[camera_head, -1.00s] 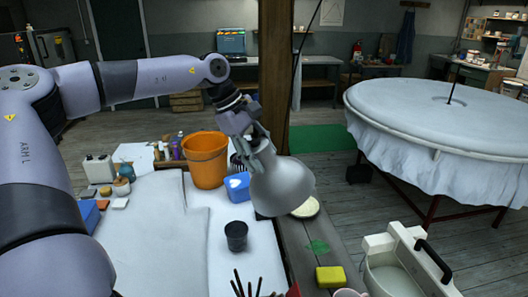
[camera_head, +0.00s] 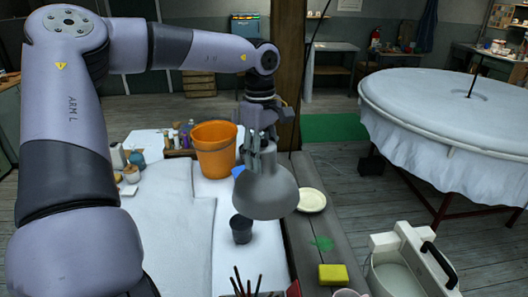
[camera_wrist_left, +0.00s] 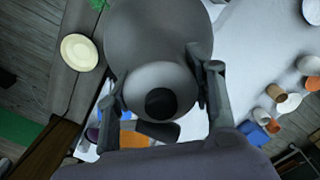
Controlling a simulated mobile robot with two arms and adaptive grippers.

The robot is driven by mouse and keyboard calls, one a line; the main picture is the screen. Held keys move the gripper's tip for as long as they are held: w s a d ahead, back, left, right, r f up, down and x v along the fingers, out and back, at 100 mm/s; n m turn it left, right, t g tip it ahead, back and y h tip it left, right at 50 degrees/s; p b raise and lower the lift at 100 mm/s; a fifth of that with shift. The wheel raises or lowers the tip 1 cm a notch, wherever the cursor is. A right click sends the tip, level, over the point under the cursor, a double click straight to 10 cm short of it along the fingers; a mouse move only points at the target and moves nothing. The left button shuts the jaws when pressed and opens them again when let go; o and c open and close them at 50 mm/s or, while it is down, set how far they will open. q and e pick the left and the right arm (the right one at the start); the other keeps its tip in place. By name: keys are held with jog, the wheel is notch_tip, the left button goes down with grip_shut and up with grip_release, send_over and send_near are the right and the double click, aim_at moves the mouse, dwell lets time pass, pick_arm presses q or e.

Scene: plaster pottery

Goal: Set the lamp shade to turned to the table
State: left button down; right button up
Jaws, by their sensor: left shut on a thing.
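The lamp shade (camera_head: 268,195) is a grey metal dome in the middle of the head view, above the right edge of the white-covered table (camera_head: 170,225). Its wide end faces mostly down, tilted slightly; its inside is hidden. My left gripper (camera_head: 262,158) reaches it from above and is shut on its narrow upper part. In the left wrist view the shade (camera_wrist_left: 155,40) lies between the two fingers, with a dark round spot on its neck end. My right gripper is not in view.
An orange bucket (camera_head: 214,155) stands behind the shade and a dark cup (camera_head: 241,229) in front of it. A cream plate (camera_head: 311,200) and a yellow sponge (camera_head: 333,275) lie on the wooden plank to the right. A wooden post (camera_head: 286,75) rises behind my gripper.

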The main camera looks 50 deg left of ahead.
pick_arm(q)
jog(key=c, duration=0.7)
grip_release()
jog(key=shift+c, duration=0.2)
jog(key=r, duration=1.2)
jog(key=shift+a, duration=0.3)
jog(key=shift+s+f, duration=0.1)
